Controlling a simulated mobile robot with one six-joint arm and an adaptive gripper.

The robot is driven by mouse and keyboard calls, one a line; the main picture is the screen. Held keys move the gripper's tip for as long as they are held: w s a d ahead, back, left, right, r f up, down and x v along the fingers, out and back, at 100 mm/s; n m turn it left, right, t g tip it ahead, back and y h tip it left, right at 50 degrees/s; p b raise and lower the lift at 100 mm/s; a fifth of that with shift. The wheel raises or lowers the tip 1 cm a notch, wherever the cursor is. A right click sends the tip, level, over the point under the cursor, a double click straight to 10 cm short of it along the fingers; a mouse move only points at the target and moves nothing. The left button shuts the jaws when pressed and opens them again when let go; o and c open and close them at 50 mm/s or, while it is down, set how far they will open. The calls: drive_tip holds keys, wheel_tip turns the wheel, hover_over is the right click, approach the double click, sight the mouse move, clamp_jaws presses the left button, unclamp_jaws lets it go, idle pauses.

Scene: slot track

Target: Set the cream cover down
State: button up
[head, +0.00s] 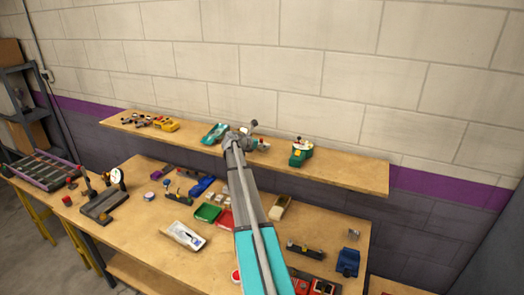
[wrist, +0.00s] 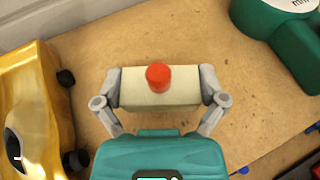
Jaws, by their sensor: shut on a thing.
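The cream cover (wrist: 160,95) is a pale block with a red round knob on its top. My gripper (wrist: 160,91) is shut on it, with one grey finger at each end of the block. In the head view my gripper is over the wall shelf (head: 345,172), and the red knob shows small at its right side. Below the block the wrist view shows bare shelf wood. I cannot tell whether the block touches the shelf or hangs just above it.
A green timer-like thing (head: 300,152) stands to the right. The wall is behind. The workbench below holds a green tray (head: 207,212), a white tray (head: 183,235) and other parts.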

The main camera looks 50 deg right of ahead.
drive_tip(key=shift+f+b, duration=0.45)
drive_tip(key=shift+f, duration=0.3)
drive_tip(key=shift+f, duration=0.2)
drive_tip(key=o, duration=0.4)
drive_tip(key=shift+r, duration=0.1)
drive_tip(key=shift+r, duration=0.1)
drive_tip(key=shift+a+r, duration=0.1)
drive_tip(key=shift+r, duration=0.05)
drive_tip(key=p+v, duration=0.4)
drive_tip(key=v, duration=0.8)
drive_tip(key=shift+p, duration=0.3)
